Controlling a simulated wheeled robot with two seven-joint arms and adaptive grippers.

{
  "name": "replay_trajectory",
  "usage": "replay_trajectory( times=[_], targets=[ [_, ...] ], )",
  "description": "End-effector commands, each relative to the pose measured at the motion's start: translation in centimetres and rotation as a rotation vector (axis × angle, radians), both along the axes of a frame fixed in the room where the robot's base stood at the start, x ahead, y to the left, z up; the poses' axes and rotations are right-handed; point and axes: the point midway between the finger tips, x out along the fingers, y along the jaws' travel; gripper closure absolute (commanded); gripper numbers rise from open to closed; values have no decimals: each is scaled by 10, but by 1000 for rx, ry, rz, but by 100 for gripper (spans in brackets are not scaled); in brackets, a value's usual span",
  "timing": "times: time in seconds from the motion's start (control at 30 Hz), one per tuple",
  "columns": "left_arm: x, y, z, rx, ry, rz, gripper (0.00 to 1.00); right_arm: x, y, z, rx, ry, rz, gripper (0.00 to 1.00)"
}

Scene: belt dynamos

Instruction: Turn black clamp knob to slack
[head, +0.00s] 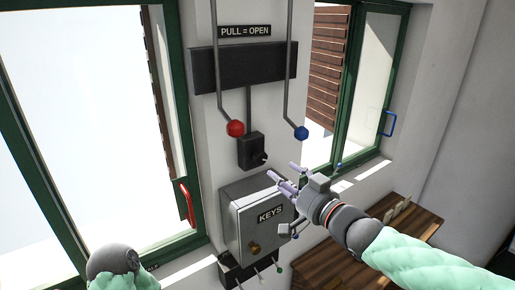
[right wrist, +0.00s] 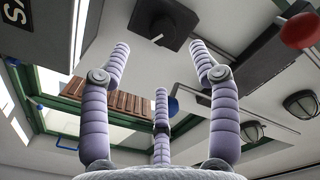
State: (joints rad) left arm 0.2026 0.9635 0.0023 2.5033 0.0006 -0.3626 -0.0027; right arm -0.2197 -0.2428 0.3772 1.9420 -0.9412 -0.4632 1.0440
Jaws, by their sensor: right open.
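The black clamp knob (head: 262,158) sits on the front of a small dark box (head: 247,149) fixed to the white wall, under a thin rod. In the right wrist view the round dark knob (right wrist: 163,29), with a small pale mark, shows beyond my fingertips. My right gripper (head: 284,178) is below and to the right of the knob in the head view. Its three lilac fingers (right wrist: 160,72) are spread open and empty, pointing towards the knob, with no contact that I can make out. My left gripper is not in view.
A red ball handle (head: 235,128) and a blue ball handle (head: 301,133) hang on rods either side of the knob. A grey KEYS cabinet (head: 259,222) stands out below it. Green-framed windows flank the wall; a wooden table (head: 345,262) is at lower right.

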Motion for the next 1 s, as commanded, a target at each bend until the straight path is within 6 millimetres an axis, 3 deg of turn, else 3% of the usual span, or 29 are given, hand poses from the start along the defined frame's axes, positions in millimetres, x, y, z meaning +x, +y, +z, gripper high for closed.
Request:
replay_trajectory(
  times=[0.17,0.6,1.0],
  targets=[
    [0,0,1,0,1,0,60,12,10,1,1,-1,4,38],
    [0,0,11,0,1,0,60,71,53,2,0,-2,3,38],
    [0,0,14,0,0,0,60,86,63,1,0,-2,0,38]
  ],
)
